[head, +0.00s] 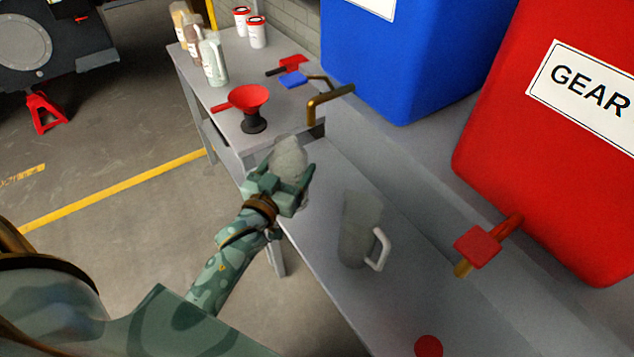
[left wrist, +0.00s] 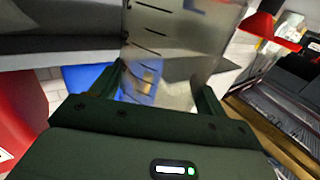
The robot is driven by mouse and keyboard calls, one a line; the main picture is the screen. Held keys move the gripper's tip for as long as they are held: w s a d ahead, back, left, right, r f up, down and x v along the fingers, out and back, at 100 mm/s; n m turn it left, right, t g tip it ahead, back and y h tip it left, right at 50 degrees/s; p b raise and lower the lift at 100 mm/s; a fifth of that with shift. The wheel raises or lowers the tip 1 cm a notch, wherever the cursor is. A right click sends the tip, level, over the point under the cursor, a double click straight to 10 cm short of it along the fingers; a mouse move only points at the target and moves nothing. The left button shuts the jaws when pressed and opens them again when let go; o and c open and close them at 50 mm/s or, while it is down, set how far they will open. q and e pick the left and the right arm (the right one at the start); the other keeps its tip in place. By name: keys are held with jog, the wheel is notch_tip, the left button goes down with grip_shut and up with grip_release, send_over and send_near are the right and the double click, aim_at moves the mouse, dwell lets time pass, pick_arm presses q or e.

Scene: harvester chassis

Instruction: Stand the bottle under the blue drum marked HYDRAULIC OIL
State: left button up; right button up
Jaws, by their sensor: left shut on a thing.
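My left gripper (head: 283,185) is shut on a translucent bottle (head: 290,158) at the front edge of the bench. The bottle also shows in the left wrist view (left wrist: 180,50), between the fingers, with dark measuring marks on its side. In the head view its lower part is hidden by my gripper. The blue drum (head: 415,60) stands at the back; only part of its white label shows and I cannot read it. A brass spout (head: 328,100) sits below and left of it, behind the held bottle. My right gripper is not in view.
A clear jug with a white handle (head: 360,230) stands on the bench to the right. A red drum marked GEAR (head: 555,150) has a red-handled tap (head: 485,240). A red funnel (head: 250,100), several bottles (head: 212,60) and white tubs (head: 257,32) stand farther left.

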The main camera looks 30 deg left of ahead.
pick_arm(q)
jog(key=w+f+b, duration=0.5)
jog(key=w+f, duration=0.4)
jog(key=f, duration=0.2)
jog(key=shift+w+d+b, duration=0.3)
jog(key=shift+w+b, duration=0.1)
jog(key=shift+f, duration=0.2)
jog(key=o, duration=0.7)
jog(key=shift+f, duration=0.1)
jog(key=shift+c, duration=0.2)
jog(key=o, duration=0.4)
jog(key=shift+c, duration=0.2)
